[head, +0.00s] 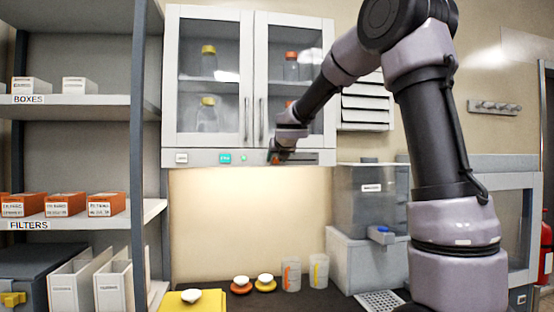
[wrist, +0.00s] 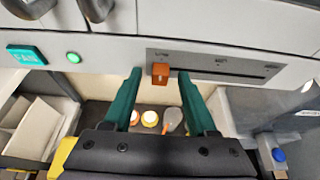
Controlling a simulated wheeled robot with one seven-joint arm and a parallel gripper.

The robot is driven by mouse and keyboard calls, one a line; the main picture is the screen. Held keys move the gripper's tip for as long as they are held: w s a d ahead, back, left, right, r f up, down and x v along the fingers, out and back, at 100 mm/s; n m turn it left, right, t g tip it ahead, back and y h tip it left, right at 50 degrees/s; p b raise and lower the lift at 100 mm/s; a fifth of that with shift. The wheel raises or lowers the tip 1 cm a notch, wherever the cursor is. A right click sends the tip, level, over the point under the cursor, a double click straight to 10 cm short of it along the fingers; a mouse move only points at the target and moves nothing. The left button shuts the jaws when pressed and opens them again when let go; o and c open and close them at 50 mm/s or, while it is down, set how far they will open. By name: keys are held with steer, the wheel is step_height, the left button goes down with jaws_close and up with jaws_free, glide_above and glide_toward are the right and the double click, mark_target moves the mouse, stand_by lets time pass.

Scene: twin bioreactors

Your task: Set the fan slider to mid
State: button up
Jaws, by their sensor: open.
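The fan slider is an orange knob (wrist: 160,72) on a grey panel with a dark horizontal slot (wrist: 225,75) under the wall cabinet. The knob sits at the slot's left end, under the leftmost of the small labels. The middle label (wrist: 221,63) is to its right and too small to read surely. My gripper (wrist: 160,76) is open, its two green fingers on either side of the knob, with gaps visible. In the head view the knob (head: 274,158) shows small beside my gripper (head: 282,153), and my wrist covers part of the panel.
A teal FAN button (wrist: 26,55) and a lit green lamp (wrist: 73,57) are left of the slider. Cabinet handles (wrist: 97,8) hang just above. Below on the dark counter stand capped items and two beakers (head: 291,275). A grey tank (head: 365,200) stands right.

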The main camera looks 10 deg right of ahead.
steer(key=shift+w+f, duration=0.1)
steer(key=shift+w, duration=0.05)
jaws_close()
stand_by(1.4)
